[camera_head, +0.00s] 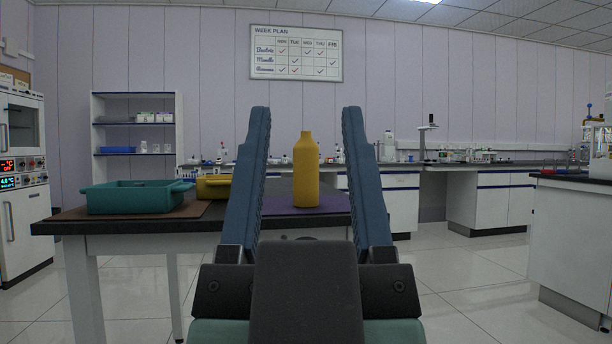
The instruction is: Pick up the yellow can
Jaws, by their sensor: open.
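A yellow can (306,172), shaped like a bottle with a narrow neck, stands upright on a purple mat (335,203) on the dark-topped table. My gripper (307,112) is open, its two blue fingers pointing forward and up. The can shows in the gap between the fingers, with space on both sides. It appears beyond the gripper, and the exact distance is hard to tell. Nothing is held. The front of the mat is partly hidden by the fingers.
A teal tray (137,209) sits on a brown mat (72,214) at the table's left. A yellow tray (213,195) lies behind the left finger. The table's front edge (130,227) is near. Lab benches (500,195) stand behind and right. Open floor (465,270) lies right of the table.

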